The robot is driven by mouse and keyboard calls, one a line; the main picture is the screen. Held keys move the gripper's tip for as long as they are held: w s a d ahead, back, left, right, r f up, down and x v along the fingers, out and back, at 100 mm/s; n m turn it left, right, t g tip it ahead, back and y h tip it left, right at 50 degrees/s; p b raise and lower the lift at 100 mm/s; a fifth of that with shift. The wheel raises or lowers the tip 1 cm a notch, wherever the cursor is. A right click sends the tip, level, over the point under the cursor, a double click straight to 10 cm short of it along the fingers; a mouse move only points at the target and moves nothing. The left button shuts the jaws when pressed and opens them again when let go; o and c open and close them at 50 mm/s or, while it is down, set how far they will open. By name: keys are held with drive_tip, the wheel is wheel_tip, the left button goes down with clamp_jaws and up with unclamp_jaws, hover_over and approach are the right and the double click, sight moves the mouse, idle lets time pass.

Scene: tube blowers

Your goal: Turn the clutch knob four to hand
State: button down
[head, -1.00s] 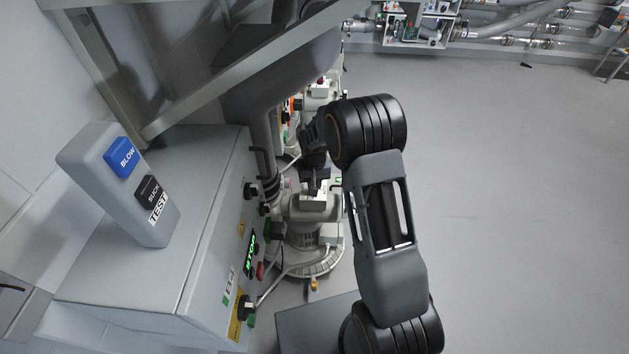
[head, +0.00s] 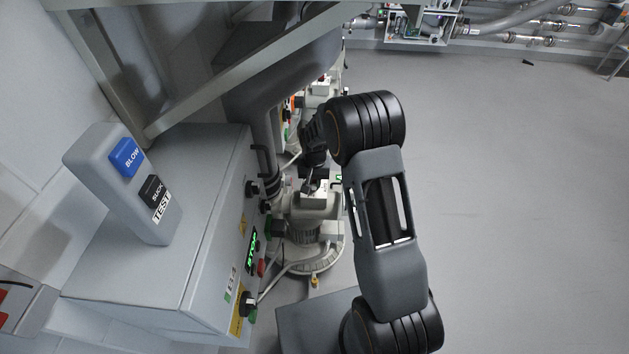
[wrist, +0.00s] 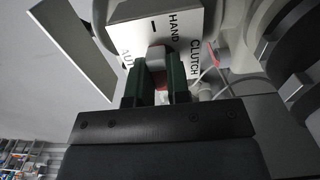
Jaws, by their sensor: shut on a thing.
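The clutch knob (wrist: 157,56), grey with red on it, sits on a white box face (wrist: 185,20) in the wrist view. The face reads HAND at the top, CLUTCH at the right and a partly hidden AUTO at the left. A short black mark is near HAND. My gripper (wrist: 156,75) has its two green fingers closed on the knob from both sides. The fingers hide part of the knob, and I cannot tell its exact setting.
A grey cabinet (head: 150,270) with a lit STOP display (head: 252,250) and side knobs stands left of the blower. A BLOW/SUCK TEST box (head: 125,190) is on top. A grey frame beam (head: 230,85) crosses above.

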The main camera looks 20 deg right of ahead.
sight(314, 181)
drive_tip(key=c, duration=1.1)
unclamp_jaws()
wheel_tip(314, 181, up, 12)
drive_tip(key=p, duration=0.2)
drive_tip(key=shift+p, duration=0.35)
drive_tip(key=s+r+n+t+p, duration=0.1)
drive_tip(key=s+r+p, duration=0.5)
drive_tip(key=r, duration=0.4)
drive_tip(key=s+r+n+t+p, duration=0.1)
drive_tip(key=s+r+p, duration=0.6)
drive_tip(key=s+r, duration=0.2)
drive_tip(key=s+r+n+t+p, duration=0.1)
drive_tip(key=s+r+p, duration=0.5)
drive_tip(key=r, duration=0.7)
drive_tip(key=shift+s+d+n+t+p, duration=0.25)
drive_tip(key=shift+s+n+t+p, duration=0.1)
drive_tip(key=shift+s, duration=0.55)
